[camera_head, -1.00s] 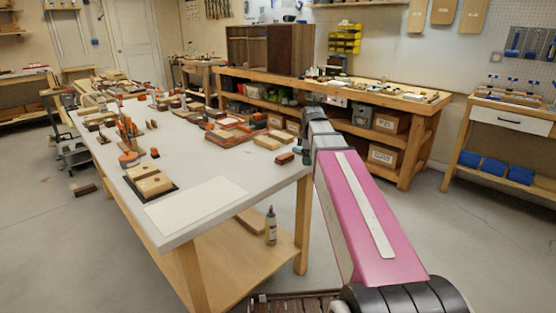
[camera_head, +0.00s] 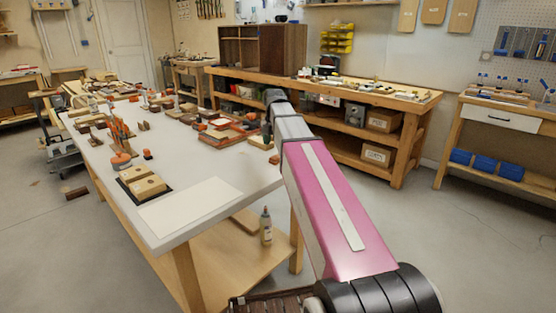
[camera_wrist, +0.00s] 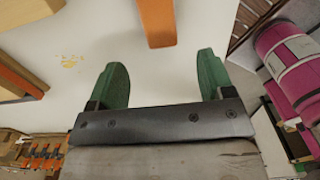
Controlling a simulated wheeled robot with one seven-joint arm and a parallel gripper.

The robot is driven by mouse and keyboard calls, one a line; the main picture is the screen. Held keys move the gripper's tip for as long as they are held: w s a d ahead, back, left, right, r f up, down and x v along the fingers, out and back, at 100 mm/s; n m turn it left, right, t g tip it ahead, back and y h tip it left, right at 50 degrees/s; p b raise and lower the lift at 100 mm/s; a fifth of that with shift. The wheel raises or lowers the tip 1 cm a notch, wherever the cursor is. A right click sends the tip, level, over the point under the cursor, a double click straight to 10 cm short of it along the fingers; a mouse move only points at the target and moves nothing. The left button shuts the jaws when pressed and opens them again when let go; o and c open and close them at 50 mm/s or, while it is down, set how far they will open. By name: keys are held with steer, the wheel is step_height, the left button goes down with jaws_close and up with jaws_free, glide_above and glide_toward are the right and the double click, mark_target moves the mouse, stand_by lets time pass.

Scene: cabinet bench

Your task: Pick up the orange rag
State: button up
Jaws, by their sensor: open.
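My gripper (camera_wrist: 162,74) shows in the wrist view with its two green fingers wide apart and nothing between them. A flat-sided orange piece (camera_wrist: 157,20) lies on the pale tabletop (camera_wrist: 205,22) beyond the fingertips, apart from them. I cannot tell whether it is the rag. In the head view, a small orange-brown thing (camera_head: 274,159) shows at the table's right edge, partly hidden by my arm. My fingers are mostly hidden there behind the arm. No cloth is clearly recognisable as the orange rag.
The white table (camera_head: 223,173) carries clamps (camera_head: 119,133), wood blocks (camera_head: 147,186) and a frame-like stack (camera_head: 222,138). A bottle (camera_head: 266,226) stands on its lower shelf. A long workbench (camera_head: 385,92) stands behind. Floor on the right is clear.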

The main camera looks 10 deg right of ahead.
mark_target(276, 156)
steer(key=shift+w+d+f, duration=0.1)
steer(key=shift+d+f, duration=0.05)
steer(key=shift+f, duration=1.6)
steer(key=shift+w+d+f, duration=0.1)
steer(key=shift+f, duration=1.65)
steer(key=c, duration=1)
